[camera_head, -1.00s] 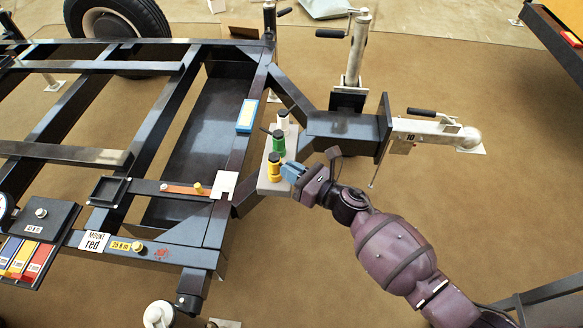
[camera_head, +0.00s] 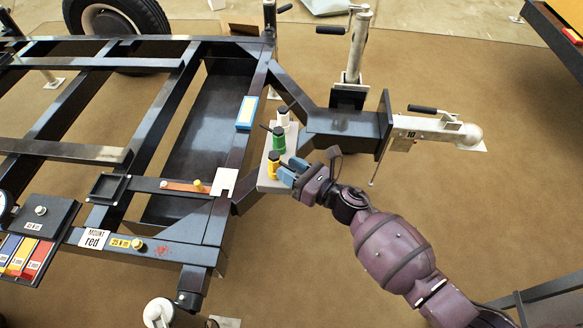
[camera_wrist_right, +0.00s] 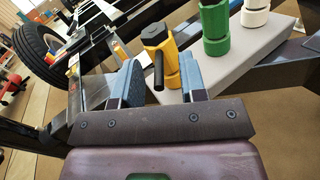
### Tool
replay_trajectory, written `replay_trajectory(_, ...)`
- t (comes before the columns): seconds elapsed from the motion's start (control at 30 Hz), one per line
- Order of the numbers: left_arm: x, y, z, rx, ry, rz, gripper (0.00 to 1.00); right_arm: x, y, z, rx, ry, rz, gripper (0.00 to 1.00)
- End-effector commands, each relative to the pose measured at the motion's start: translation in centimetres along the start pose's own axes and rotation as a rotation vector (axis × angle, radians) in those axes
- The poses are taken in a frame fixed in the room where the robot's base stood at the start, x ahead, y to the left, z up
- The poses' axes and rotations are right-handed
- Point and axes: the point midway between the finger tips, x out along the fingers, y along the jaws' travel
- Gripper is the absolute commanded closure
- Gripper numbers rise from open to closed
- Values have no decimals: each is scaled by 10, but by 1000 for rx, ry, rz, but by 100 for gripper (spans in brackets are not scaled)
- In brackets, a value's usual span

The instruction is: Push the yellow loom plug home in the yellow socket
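The yellow loom plug (camera_head: 273,163) stands upright at the near end of a pale block, with a dark cap on top. In the right wrist view the yellow plug (camera_wrist_right: 158,45) shows a black lever hanging down its near side. A lower yellow part (camera_wrist_right: 172,82), apparently the yellow socket, is partly hidden beneath it; I cannot tell how deep the plug sits. My right gripper (camera_head: 287,172) is open beside the plug. Its two blue fingers (camera_wrist_right: 161,82) stand apart, with the yellow plug showing between and beyond them. I see no grip on it. My left gripper is not in view.
A green plug (camera_head: 279,138) and a white plug (camera_head: 283,117) stand behind on the same pale block (camera_head: 266,184). The block sits against the dark trailer frame (camera_head: 283,86). Open floor lies to the right.

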Motion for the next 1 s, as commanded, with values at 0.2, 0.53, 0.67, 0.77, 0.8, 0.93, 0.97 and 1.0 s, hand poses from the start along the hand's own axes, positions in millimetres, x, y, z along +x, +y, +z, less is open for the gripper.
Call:
replay_trajectory(0.2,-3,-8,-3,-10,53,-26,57,-11,0,-4,3,5,-2,61)
replay_trajectory(0.53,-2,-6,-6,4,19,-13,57,-74,0,3,-2,-3,-1,61)
replay_trajectory(0.67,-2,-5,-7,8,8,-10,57,-92,0,3,-2,-3,0,61)
replay_trajectory(0.77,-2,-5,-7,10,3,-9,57,-102,0,3,-2,-4,1,61)
replay_trajectory(0.8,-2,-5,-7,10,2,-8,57,-104,0,3,-2,-4,1,61)
replay_trajectory(0.93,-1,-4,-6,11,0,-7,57,-109,0,2,-1,-4,1,61)
replay_trajectory(0.97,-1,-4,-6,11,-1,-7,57,-109,0,2,-1,-4,1,61)
replay_trajectory(1.0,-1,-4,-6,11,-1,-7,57,-109,0,2,-1,-4,1,61)
